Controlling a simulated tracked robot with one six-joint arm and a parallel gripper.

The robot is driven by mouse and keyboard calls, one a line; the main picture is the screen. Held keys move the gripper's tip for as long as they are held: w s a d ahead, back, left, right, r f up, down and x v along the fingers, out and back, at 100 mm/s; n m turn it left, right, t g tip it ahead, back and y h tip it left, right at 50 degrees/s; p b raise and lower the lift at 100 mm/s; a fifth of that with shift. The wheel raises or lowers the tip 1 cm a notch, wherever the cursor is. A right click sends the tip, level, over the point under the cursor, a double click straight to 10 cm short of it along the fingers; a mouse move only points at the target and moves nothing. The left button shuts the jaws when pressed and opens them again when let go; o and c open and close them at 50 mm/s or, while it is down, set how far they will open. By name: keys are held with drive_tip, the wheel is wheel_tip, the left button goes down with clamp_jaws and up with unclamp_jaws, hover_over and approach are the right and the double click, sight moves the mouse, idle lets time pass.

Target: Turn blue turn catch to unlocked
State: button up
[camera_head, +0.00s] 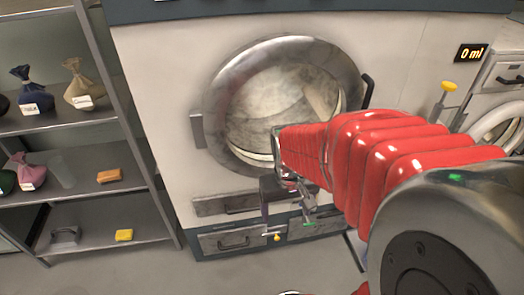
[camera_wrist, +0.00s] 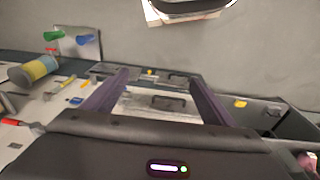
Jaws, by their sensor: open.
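A small blue piece (camera_wrist: 76,101) shows at the left of the wrist view, on the pale machine front; it is likely the blue turn catch. It is too small to tell which way it is turned. It is not visible in the head view, where my red arm covers part of the machine front. My gripper (camera_wrist: 160,75) is open, with its two dark purple fingers spread and nothing between them. The blue piece lies outside the left finger, apart from it. In the head view my gripper is low in front of the machine, below the round door (camera_head: 233,82).
Drawers with handles (camera_head: 232,240) line the machine's bottom, with a yellow knob (camera_head: 277,237) between two of them. Yellow pieces (camera_wrist: 70,82) and a red-ended handle (camera_wrist: 37,127) are near the blue piece. A shelf rack (camera_head: 130,117) with bags stands left. The floor ahead is clear.

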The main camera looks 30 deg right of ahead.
drive_tip(key=d+f+m, duration=0.1)
drive_tip(key=d+f, duration=0.8)
drive_tip(key=f, duration=0.5)
drive_tip(key=d+f, duration=1)
drive_tip(key=f, duration=0.3)
wheel_tip(320, 180, down, 24)
drive_tip(key=d+t+h, duration=0.1)
drive_tip(key=d+t, duration=0.1)
drive_tip(key=t, duration=0.3)
drive_tip(key=w+r+t+h, duration=0.1)
drive_tip(key=w+r+t, duration=0.2)
drive_tip(key=r+t, duration=0.2)
drive_tip(key=w+d+r+n+t+h, duration=0.1)
drive_tip(key=w+r+t+h, duration=0.1)
drive_tip(key=w+r+t, duration=0.2)
wheel_tip(320, 180, up, 3)
drive_tip(key=shift+w+d+r+t, duration=0.15)
drive_tip(key=shift+w+r+t, duration=0.1)
drive_tip(key=shift+t, duration=0.95)
drive_tip(key=x, duration=1.3)
drive_tip(key=shift+w+d+f, duration=0.1)
drive_tip(key=shift+w+d, duration=0.05)
drive_tip(key=shift+w, duration=0.25)
